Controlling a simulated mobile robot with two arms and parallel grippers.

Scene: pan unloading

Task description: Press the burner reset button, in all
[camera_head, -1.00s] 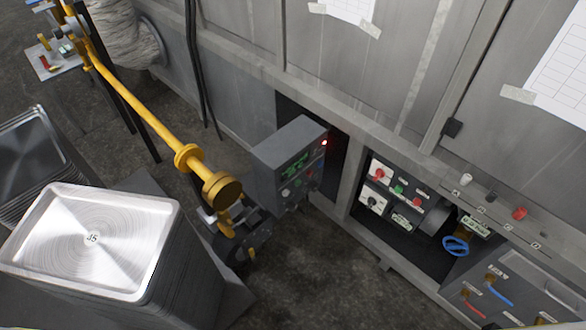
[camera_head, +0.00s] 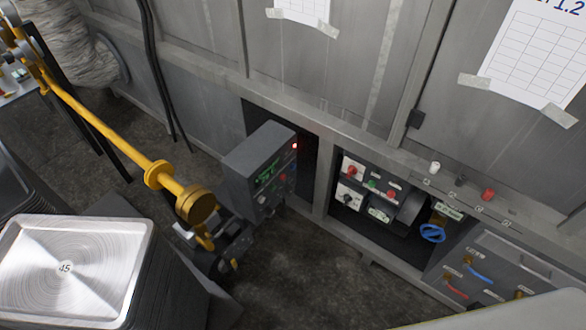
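No button in view carries a label I can read as burner reset, so I cannot tell which one it is. In the low wall recess, a panel (camera_head: 368,191) carries a red knob (camera_head: 353,171), a green button (camera_head: 372,184) and another red button (camera_head: 391,195). A red cap-like button (camera_head: 488,194) sits on the ledge to the right. Neither gripper shows.
A yellow pipe (camera_head: 105,131) runs to the burner. Stacked metal pans (camera_head: 70,262) stand at the lower left. A blue valve wheel (camera_head: 432,233) sits in the recess, with red and blue handles to its right. Bare floor (camera_head: 290,270) lies before the wall.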

